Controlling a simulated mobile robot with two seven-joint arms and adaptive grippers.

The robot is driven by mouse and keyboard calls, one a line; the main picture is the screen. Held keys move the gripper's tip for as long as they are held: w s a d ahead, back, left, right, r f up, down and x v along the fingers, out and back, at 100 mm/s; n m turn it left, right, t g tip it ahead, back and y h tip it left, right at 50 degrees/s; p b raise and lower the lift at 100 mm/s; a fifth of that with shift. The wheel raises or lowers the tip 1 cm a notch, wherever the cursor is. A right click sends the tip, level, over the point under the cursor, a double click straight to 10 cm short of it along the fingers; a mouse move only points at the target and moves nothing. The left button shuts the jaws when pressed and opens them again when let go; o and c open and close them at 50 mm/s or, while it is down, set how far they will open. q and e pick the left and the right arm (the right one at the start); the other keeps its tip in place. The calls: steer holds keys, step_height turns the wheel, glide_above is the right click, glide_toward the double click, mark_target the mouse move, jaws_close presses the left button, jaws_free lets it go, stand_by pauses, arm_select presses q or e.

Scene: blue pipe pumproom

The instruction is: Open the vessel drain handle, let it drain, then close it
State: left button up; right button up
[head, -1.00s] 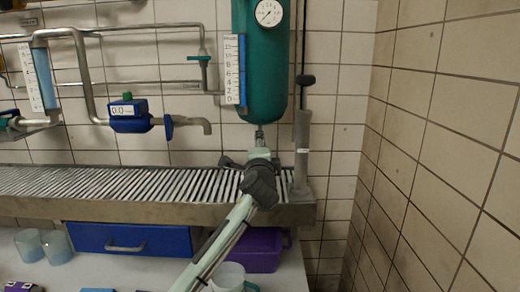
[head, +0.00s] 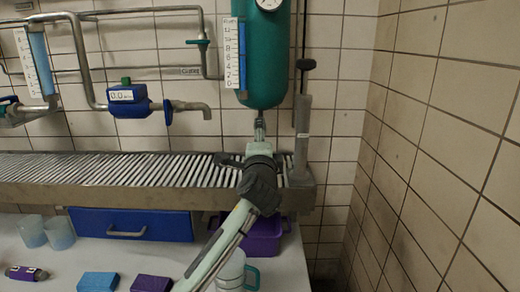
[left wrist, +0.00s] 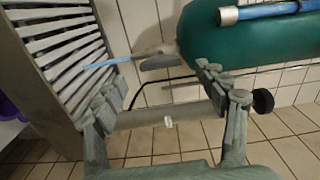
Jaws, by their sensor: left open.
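The green vessel (head: 264,60) hangs on the wall above the slatted trough, with its metal drain outlet (head: 260,124) at the bottom. In the left wrist view the vessel (left wrist: 240,40) fills the top right, and a grey drain handle (left wrist: 160,62) shows at its outlet. My left gripper (head: 260,150) is just below the outlet, in front of the trough. In the left wrist view its fingers (left wrist: 163,84) are spread apart, with the handle beyond and between them; contact cannot be told. My arm hides part of the outlet area. My right gripper is not in view.
The slatted trough (head: 110,168) runs left under the vessel. A grey upright cylinder with a black knob (head: 302,130) stands close right. A tiled wall is at right. Below are a blue drawer (head: 130,222), a purple bin (head: 262,240), cups and sponges.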

arm_select(q)
steer(key=s, duration=0.6)
steer(key=shift+w+f, duration=0.1)
steer(key=s+a+f+n+g+y+p, duration=0.1)
steer(key=s+a+f+n+g, duration=0.3)
steer(key=f, duration=0.6)
steer(key=s+a+f+n+g, duration=0.2)
steer(key=s+a+f, duration=0.3)
steer(key=f, duration=0.4)
steer(key=s+a+f+n+g+y+p, duration=0.1)
steer(key=s+a+f+n+g, duration=0.15)
steer(key=a+f, duration=0.55)
steer(key=s+a+f+n+g+p, duration=0.1)
steer(key=s+a+f+n+g, duration=0.2)
steer(key=s+f, duration=0.5)
steer(key=s+a+f+n+g, duration=0.3)
steer(key=s+a+f, duration=0.3)
steer(key=s, duration=1.1)
step_height(320, 180, down, 3)
steer(key=shift+a+r+n+h+p, duration=0.15)
steer(key=shift+a+n+h+p, duration=0.2)
steer(key=shift+n, duration=0.4)
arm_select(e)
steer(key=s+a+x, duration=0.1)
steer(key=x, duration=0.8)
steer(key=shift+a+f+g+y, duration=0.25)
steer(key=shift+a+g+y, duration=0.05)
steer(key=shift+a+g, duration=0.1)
